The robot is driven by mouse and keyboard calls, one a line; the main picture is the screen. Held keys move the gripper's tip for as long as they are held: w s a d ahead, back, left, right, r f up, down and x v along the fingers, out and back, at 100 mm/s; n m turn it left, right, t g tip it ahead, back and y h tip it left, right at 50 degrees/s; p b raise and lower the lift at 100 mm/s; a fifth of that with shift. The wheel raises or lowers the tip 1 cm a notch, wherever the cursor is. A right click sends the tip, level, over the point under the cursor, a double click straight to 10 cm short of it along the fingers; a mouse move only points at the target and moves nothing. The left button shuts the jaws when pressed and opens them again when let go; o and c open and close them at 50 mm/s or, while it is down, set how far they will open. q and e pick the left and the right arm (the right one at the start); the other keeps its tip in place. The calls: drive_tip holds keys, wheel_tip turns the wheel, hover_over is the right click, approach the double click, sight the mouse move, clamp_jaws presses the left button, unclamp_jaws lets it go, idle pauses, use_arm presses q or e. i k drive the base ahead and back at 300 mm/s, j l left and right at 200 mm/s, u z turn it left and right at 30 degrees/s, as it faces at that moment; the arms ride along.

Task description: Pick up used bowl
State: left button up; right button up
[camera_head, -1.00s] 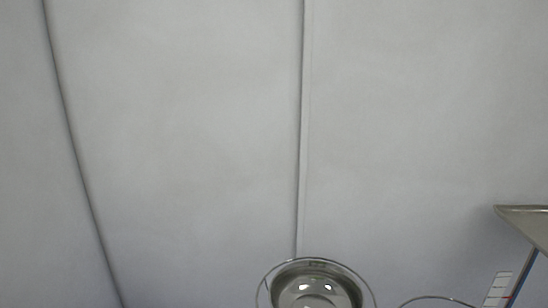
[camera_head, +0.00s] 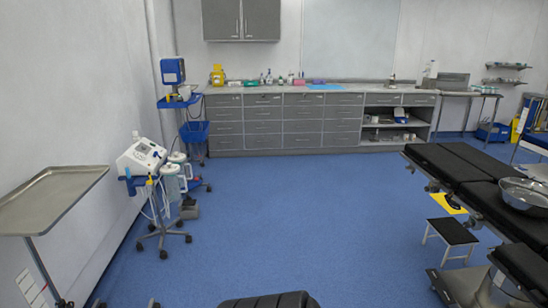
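A shiny metal bowl (camera_head: 524,194) sits on the black operating table (camera_head: 452,163) at the right edge of the head view. Its right side is cut off by the frame, and its contents are hard to make out. Neither of my grippers is in view.
A metal tray stand (camera_head: 52,196) is at the left. A wheeled medical device (camera_head: 142,158) stands by the left wall. A small step stool (camera_head: 452,232) is beside the operating table. Grey cabinets (camera_head: 283,121) line the back. The blue floor (camera_head: 290,220) in the middle is clear.

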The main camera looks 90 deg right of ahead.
sight(526, 198)
drive_tip(key=z, duration=4.4)
drive_tip(key=i+j, duration=0.1)
drive_tip(key=i, duration=0.1)
